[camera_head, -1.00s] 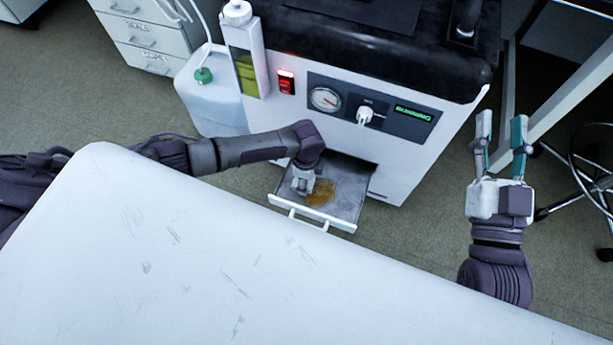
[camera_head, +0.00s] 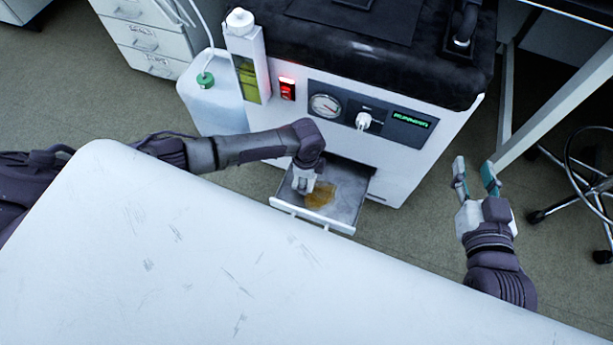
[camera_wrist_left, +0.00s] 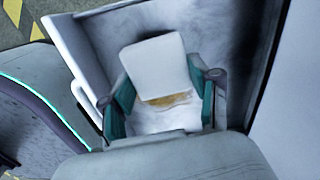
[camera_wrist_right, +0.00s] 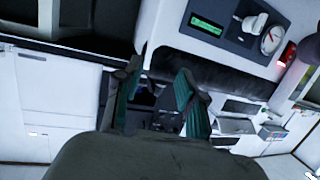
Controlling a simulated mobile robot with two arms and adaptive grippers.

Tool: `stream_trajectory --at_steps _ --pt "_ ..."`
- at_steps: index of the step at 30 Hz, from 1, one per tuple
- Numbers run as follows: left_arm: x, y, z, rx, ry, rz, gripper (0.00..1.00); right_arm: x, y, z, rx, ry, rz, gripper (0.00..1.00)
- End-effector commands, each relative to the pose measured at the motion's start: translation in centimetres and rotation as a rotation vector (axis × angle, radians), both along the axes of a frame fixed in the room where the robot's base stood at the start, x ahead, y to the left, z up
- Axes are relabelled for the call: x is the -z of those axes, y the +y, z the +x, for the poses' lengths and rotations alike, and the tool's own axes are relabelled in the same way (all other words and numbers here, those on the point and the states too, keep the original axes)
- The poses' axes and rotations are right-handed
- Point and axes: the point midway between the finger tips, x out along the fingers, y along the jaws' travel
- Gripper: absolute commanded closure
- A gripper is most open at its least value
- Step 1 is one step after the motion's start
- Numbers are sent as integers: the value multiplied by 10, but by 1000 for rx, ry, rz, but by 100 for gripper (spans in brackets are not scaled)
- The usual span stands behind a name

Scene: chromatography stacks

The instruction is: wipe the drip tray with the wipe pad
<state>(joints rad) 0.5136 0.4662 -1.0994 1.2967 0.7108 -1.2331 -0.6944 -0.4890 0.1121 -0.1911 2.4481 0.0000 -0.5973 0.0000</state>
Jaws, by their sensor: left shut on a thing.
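The drip tray (camera_head: 345,207) is a grey pull-out drawer, open at the bottom front of the white machine. A brown-yellow stain (camera_head: 320,195) lies on its floor, right of my left gripper. My left gripper (camera_head: 302,184) reaches down into the tray. In the left wrist view its teal fingers are shut on the white wipe pad (camera_wrist_left: 158,62), with part of the stain (camera_wrist_left: 172,100) showing beside the pad. I cannot tell whether the pad touches the tray floor. My right gripper (camera_head: 475,178) is open and empty, off to the right of the machine.
The white machine (camera_head: 405,165) rises behind the tray, with a gauge (camera_head: 325,106) and a red switch (camera_head: 287,89). A white worktop (camera_head: 200,250) fills the foreground. A bottle with a green cap (camera_head: 205,80) stands left. A stool base (camera_head: 590,190) is at the right.

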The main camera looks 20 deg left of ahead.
Motion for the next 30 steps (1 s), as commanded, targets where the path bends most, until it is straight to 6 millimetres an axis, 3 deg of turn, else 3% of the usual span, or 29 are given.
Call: stream_trajectory --at_steps 30 --pt "-18 1 -3 -5 0 0 67 70 -25 -52 33 480 -112 60"
